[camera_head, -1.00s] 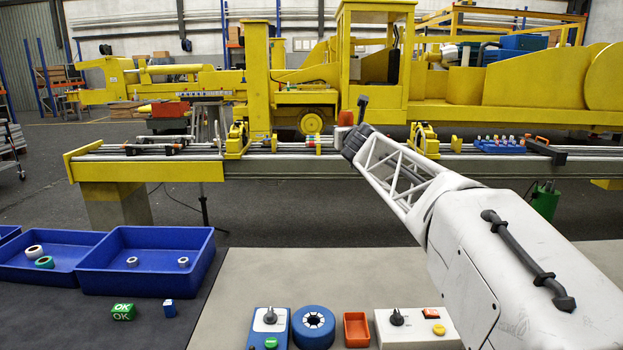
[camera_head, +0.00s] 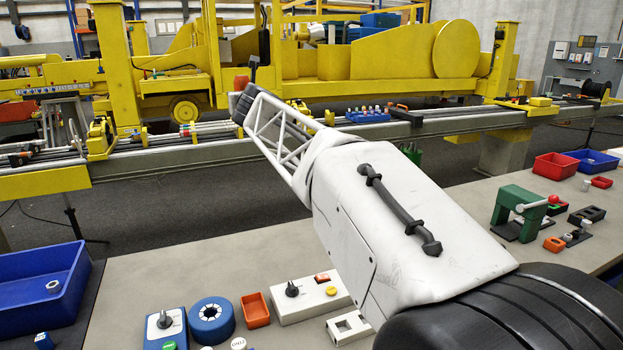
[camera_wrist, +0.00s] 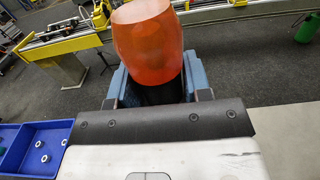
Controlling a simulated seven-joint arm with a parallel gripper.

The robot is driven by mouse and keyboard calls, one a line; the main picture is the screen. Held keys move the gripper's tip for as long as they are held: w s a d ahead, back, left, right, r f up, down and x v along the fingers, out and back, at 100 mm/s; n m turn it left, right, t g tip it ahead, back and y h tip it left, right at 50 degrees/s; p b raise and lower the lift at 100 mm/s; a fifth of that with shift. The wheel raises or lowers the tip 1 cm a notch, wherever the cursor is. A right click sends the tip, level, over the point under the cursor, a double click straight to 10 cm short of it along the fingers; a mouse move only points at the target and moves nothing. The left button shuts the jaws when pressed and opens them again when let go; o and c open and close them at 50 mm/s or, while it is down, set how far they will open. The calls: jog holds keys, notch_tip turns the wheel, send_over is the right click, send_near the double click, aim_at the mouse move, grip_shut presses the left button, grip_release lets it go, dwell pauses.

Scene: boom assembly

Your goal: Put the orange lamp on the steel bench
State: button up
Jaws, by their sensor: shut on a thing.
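The orange lamp (camera_wrist: 148,42) is an orange translucent dome on a dark base. It stands between the blue-grey fingers of my gripper (camera_wrist: 155,88), which is shut on its base in the wrist view. In the head view the orange lamp (camera_head: 241,83) shows small at the far end of my arm, in front of the yellow machines. The fingers are mostly hidden there by my arm. A grey metal bench (camera_head: 575,86) with a back panel stands at the far right, well away from the lamp. I cannot tell for sure that it is the steel bench.
A long rail (camera_head: 440,125) with clamps and tools crosses behind my arm. The near worktop (camera_head: 255,255) holds a blue ring (camera_head: 212,320), an orange tray (camera_head: 256,310), a white control box (camera_head: 310,296) and a green press (camera_head: 518,212). Grey floor lies between worktop and rail.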

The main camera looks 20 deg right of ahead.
aim_at(244, 81)
jog(key=shift+r, duration=0.2)
jog(key=shift+r, duration=2.3)
jog(key=shift+w+d+h, duration=0.15)
jog(key=shift+h, duration=0.15)
